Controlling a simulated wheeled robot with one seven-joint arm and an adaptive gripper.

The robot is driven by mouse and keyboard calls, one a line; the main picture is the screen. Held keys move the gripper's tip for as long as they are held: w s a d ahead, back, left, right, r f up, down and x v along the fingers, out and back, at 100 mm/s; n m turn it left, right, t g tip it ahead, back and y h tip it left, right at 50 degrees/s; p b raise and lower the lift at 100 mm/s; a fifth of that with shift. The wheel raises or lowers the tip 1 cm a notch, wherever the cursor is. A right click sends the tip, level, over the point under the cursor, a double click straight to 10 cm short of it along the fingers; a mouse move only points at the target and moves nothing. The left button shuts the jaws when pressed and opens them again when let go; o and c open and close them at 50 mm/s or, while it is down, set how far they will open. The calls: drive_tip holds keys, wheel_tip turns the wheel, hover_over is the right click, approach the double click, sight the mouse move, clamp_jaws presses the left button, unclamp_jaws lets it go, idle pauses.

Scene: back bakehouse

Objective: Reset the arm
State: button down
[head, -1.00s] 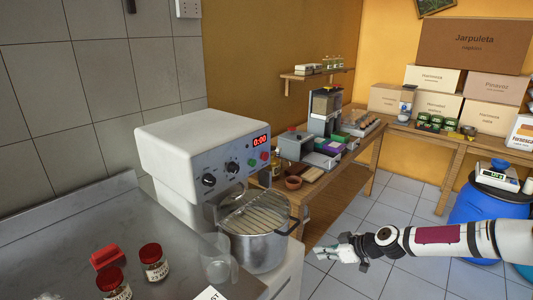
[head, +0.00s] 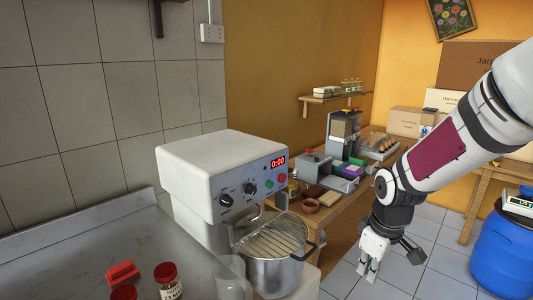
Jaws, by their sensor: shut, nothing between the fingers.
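My gripper (head: 368,272) hangs at the lower right of centre in the head view, pointing down with its fingers shut and nothing seen between them. My arm comes in from the right edge and bends down at the wrist. The gripper shows in front of the tiled floor, to the right of the mixer (head: 220,175) and its steel bowl (head: 275,270), apart from both in the picture.
A steel counter (head: 60,260) with red-lidded jars (head: 167,280) is at the lower left. A wooden bench (head: 345,205) with machines stands behind the gripper. A blue barrel (head: 503,250) with a scale on top is at the right. Tiled floor (head: 435,250) lies between them.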

drive_tip(key=s+a+r+m+t, duration=0.1)
drive_tip(key=s+a+r+m, duration=0.1)
drive_tip(key=s+r, duration=0.6)
drive_tip(key=s+a+r+m+t, duration=0.2)
drive_tip(key=s+r+m, duration=0.3)
drive_tip(key=s, duration=0.8)
wheel_tip(320, 180, up, 4)
drive_tip(key=shift+f, duration=0.1)
idle(0.3)
